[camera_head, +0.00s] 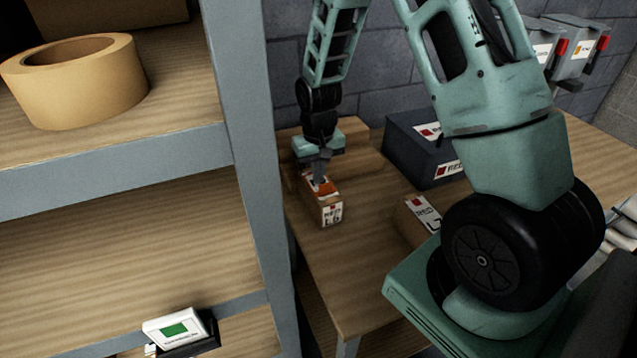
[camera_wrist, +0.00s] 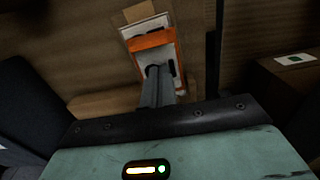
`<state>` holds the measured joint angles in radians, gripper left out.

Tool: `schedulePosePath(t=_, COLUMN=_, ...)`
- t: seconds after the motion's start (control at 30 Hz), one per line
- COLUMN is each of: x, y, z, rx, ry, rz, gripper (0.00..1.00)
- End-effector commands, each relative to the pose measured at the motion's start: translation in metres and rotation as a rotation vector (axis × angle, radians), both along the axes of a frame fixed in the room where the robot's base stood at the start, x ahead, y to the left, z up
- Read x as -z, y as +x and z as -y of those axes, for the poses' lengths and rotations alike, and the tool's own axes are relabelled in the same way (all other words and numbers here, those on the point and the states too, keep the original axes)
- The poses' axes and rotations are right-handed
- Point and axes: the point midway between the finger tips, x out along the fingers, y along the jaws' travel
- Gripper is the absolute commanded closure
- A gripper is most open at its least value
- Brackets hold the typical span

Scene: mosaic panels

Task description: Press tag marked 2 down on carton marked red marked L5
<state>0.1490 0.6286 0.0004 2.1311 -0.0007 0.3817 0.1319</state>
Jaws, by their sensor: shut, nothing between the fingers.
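A small brown carton (camera_head: 324,202) stands on the wooden table, near its left edge, with a white label reading RED and a code too small to read surely. A white and orange tag (camera_head: 317,183) lies on its top; in the wrist view the tag (camera_wrist: 150,42) is flat on the carton, its number not readable. My gripper (camera_head: 321,176) points down over the carton, shut and empty. In the wrist view its closed fingertips (camera_wrist: 154,72) meet the tag near its lower end, seemingly touching it.
Another carton (camera_head: 414,224) with a RED label stands to the right, partly behind my arm. A dark box (camera_head: 405,150) is at the back by the wall. A brown carton (camera_head: 350,133) is behind my gripper. A shelf post (camera_head: 245,130) rises close at left.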

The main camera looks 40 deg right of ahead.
Motion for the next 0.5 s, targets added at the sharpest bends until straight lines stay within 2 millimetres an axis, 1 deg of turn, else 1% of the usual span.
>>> schedulePosePath(t=0.33, x=-0.001, y=0.000, z=0.000, rx=0.000, ry=0.000, rz=0.000, gripper=1.00)
schedulePosePath(t=0.5, x=-0.011, y=0.000, z=0.000, rx=0.000, ry=0.000, rz=0.000, gripper=1.00)
